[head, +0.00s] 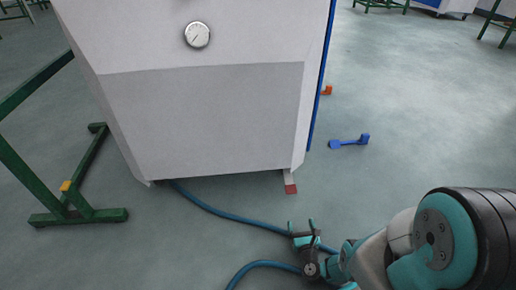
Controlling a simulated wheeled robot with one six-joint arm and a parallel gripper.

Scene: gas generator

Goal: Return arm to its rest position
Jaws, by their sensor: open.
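My gripper (302,229) is small in the lower middle of the head view, at the end of my teal, white and black arm, which reaches in from the lower right. Its two fingers point up and stand apart, with nothing seen between them. Behind it is the white and grey generator cabinet (205,120) with a round gauge (197,35) on its front. The gripper is to the right of and below the cabinet's lower edge in the picture, apart from it.
A blue hose (225,214) runs from under the cabinet and passes behind my gripper. A green frame (88,215) stands at left. A blue piece (349,142) and an orange piece (327,90) lie right of the cabinet. Open grey floor (430,110) extends at right.

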